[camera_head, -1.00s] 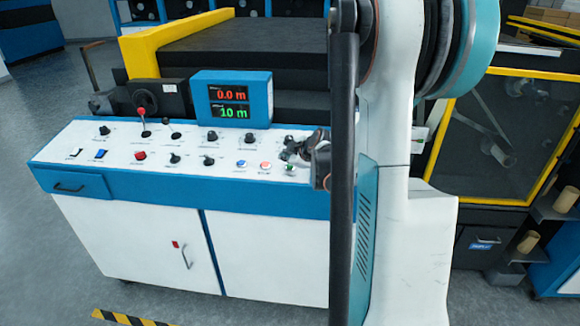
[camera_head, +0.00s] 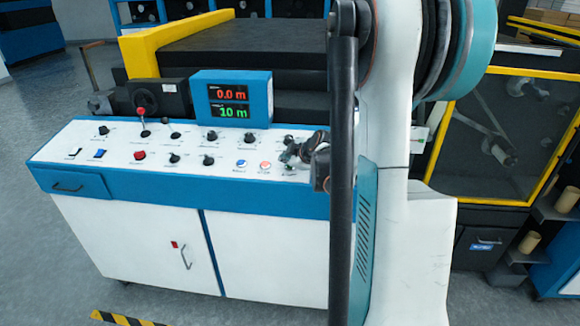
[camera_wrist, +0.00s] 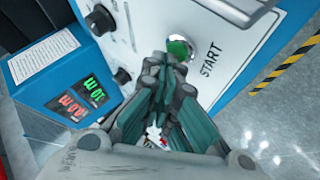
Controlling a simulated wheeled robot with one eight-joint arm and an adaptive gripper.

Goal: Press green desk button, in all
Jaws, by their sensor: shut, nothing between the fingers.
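The green desk button (camera_wrist: 178,47) shows in the wrist view, set in a silver ring beside the word START on the white panel. My gripper (camera_wrist: 165,58) is shut and empty, with its fingertips right at the near edge of the button; whether they touch it I cannot tell. In the head view my gripper (camera_head: 291,156) is at the right end of the desk's sloped control panel (camera_head: 120,169). The green button is mostly hidden there by my gripper.
A blue button (camera_head: 241,163) and a red button (camera_head: 265,165) sit just left of my gripper. Several black knobs, a red-topped lever (camera_head: 142,115) and a red button (camera_head: 140,155) lie further left. A blue display box (camera_head: 231,97) reads 0.0 m and 10 m.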

